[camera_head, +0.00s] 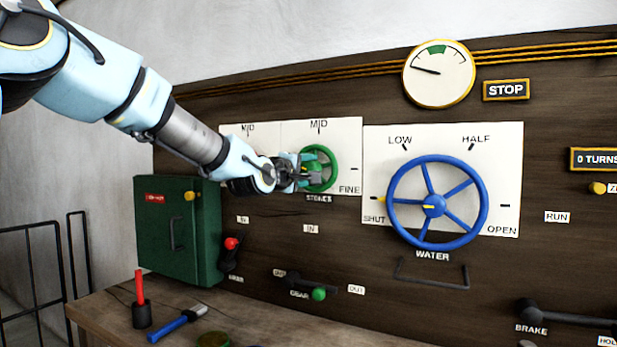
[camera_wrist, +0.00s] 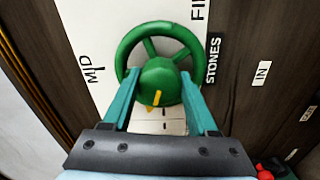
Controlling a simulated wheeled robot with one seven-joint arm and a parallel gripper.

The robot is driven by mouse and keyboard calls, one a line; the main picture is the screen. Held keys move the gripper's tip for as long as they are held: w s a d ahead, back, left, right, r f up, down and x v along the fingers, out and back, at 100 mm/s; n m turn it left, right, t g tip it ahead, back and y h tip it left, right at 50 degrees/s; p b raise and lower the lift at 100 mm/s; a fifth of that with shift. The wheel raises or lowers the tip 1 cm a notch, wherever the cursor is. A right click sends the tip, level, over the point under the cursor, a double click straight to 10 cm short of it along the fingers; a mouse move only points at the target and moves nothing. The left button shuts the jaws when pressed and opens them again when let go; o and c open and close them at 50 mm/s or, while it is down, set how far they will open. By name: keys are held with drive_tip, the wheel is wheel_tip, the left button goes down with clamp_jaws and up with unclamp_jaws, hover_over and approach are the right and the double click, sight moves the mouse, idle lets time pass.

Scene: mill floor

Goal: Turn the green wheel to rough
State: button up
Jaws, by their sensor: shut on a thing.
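The green wheel (camera_head: 332,170) is mounted on a white plate above the STONES label. My gripper (camera_head: 306,172) reaches it from the left. In the wrist view, the fingers of my gripper (camera_wrist: 160,77) are closed on either side of the hub of the green wheel (camera_wrist: 160,29). A yellow mark on the hub points toward the bottom of that view, away from FINE at the top, with MID at the left. In the head view, MID is above the wheel and FINE at its right. The rough label is not readable; my arm covers the plate's left part.
A blue WATER wheel (camera_head: 482,215) is close at the right. A green box (camera_head: 152,230), a red-knobbed lever (camera_head: 231,244) and a green-knobbed gear lever (camera_head: 319,294) are left and below. A gauge (camera_head: 438,85) hangs above. A bench (camera_head: 250,325) with tools stands in front.

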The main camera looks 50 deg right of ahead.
drive_tip(key=shift+n+b, duration=0.9)
drive_tip(key=shift+n, duration=1.1)
drive_tip(key=o, duration=1.4)
drive_tip(key=shift+c, duration=0.2)
drive_tip(key=b+v, duration=0.2)
drive_tip(key=v, duration=0.8)
drive_tip(key=shift+s+a+b, duration=0.2)
drive_tip(key=shift+a+b, duration=0.15)
